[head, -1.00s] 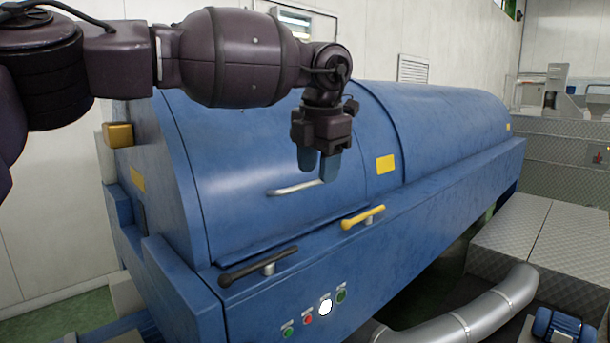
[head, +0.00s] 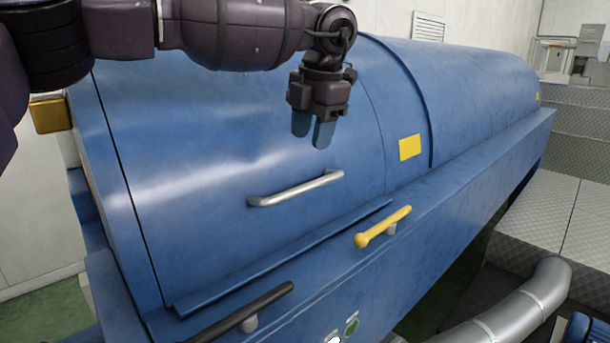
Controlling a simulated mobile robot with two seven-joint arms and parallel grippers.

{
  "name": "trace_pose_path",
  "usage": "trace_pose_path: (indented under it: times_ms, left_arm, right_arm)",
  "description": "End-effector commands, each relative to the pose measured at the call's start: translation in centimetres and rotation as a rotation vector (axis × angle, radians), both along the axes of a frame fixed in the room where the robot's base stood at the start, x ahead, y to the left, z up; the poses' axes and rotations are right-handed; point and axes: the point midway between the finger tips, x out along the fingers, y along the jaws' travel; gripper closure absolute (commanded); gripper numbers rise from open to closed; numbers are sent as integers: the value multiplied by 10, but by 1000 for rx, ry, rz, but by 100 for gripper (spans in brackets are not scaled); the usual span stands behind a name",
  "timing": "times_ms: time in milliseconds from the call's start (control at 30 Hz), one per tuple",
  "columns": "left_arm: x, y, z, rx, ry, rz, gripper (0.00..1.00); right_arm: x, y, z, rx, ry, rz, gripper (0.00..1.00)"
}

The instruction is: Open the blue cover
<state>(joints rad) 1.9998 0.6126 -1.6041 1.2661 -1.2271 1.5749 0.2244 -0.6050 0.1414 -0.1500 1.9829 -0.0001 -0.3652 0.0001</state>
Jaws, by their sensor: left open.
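The blue cover (head: 215,150) is the curved front section of a long blue machine, and it is shut. A silver bar handle (head: 297,188) is fixed low on its face. My left gripper (head: 313,135) hangs above the handle in the picture, fingers pointing down, open and empty, apart from the handle. A yellow lever (head: 383,227) and a black lever (head: 240,315) sit on the ledge below the cover's lower edge. My right gripper is not in view.
A yellow label (head: 410,147) is on the machine right of the cover. A green button (head: 352,327) shows at the bottom. A silver pipe (head: 520,305) and metal plate steps (head: 545,215) lie at the right. A yellow block (head: 50,115) is at the left.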

Motion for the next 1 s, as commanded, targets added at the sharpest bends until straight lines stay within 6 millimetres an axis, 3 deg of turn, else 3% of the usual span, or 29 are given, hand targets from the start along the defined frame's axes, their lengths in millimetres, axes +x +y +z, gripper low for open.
trace_pose_path:
  times_ms: [600, 1000]
  left_arm:
    - [12, 13, -89, 1, 1, 0, 56]
    - [14, 14, -101, 0, 0, 0, 56]
  right_arm:
    - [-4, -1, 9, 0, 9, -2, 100]
    - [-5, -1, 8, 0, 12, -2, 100]
